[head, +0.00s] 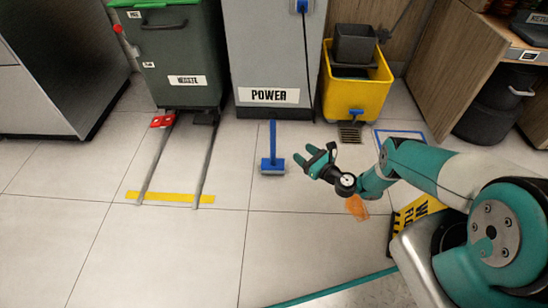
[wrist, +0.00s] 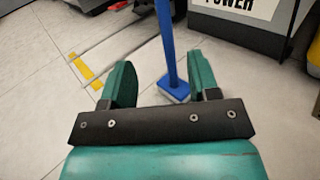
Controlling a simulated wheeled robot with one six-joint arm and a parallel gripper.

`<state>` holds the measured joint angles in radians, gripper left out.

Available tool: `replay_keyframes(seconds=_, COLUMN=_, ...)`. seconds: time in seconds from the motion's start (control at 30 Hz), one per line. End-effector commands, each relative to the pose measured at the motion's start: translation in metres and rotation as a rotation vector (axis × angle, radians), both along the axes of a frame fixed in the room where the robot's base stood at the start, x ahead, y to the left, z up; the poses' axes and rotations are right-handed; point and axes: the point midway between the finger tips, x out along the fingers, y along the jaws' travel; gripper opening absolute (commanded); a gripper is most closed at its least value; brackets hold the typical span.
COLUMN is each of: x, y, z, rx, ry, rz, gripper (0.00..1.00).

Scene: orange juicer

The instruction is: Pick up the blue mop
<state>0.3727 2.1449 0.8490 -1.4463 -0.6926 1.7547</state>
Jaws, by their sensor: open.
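The blue mop (head: 273,149) stands upright on the tiled floor in front of the power cabinet, its blue handle rising from a small blue head with a pale lower edge. My gripper (head: 315,157) is just right of the mop in the head view, with its fingers pointing left towards it. In the wrist view the mop handle (wrist: 166,45) runs down between and beyond my open gripper fingers (wrist: 160,80), nearer the right finger. The mop head (wrist: 174,91) shows between the fingers, close to the right one. I see no contact, and nothing is held.
A grey cabinet marked POWER (head: 270,60) stands behind the mop. A green bin (head: 172,55) is at left, with rails and yellow tape (head: 170,198) on the floor. A yellow bucket (head: 354,88) is at right, and a yellow sign (head: 410,212) lies by my arm.

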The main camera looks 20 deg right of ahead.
Motion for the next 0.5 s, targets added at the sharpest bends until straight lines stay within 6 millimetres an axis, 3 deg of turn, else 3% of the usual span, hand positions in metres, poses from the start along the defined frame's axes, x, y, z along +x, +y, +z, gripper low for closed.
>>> replay_keyframes(seconds=0.17, x=0.010, y=-0.006, z=-0.009, rx=0.013, ry=0.002, rz=-0.021, gripper=0.55)
replay_keyframes(seconds=0.5, x=0.045, y=0.006, z=-0.011, rx=0.009, ry=0.004, rz=-0.030, gripper=0.55)
